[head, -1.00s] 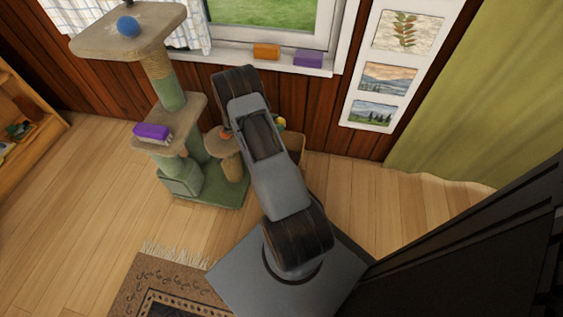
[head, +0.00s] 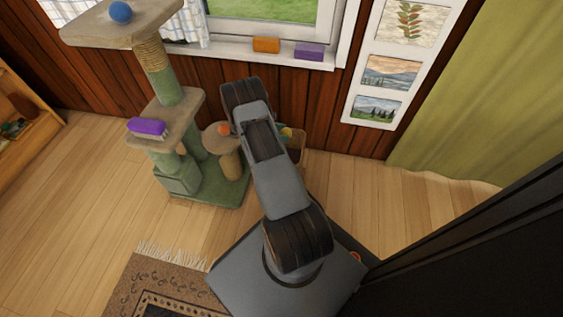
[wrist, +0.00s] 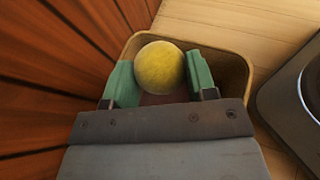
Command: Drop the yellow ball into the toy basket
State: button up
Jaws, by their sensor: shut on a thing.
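The yellow ball (wrist: 160,67) is between the green fingers of my gripper (wrist: 161,82) in the wrist view. My gripper is shut on it. The ball shows partly in the head view (head: 287,132), behind my arm. The toy basket (wrist: 235,72) is a tan container beneath the ball and gripper in the wrist view. The ball appears over its opening, but its height above the basket is hard to judge. In the head view the basket (head: 298,158) is mostly hidden by my arm.
A cat tree (head: 215,190) stands left of the basket, with a blue ball (head: 120,12), a purple brush (head: 148,127) and an orange ball (head: 224,129) on its platforms. The wooden wall (wrist: 45,85) is close beside the gripper. An orange block (head: 266,45) and a purple block (head: 309,51) lie on the windowsill.

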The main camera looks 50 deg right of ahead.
jog(key=o, duration=1)
jog(key=p+v, duration=0.4)
jog(key=v, duration=1)
jog(key=shift+s, duration=0.1)
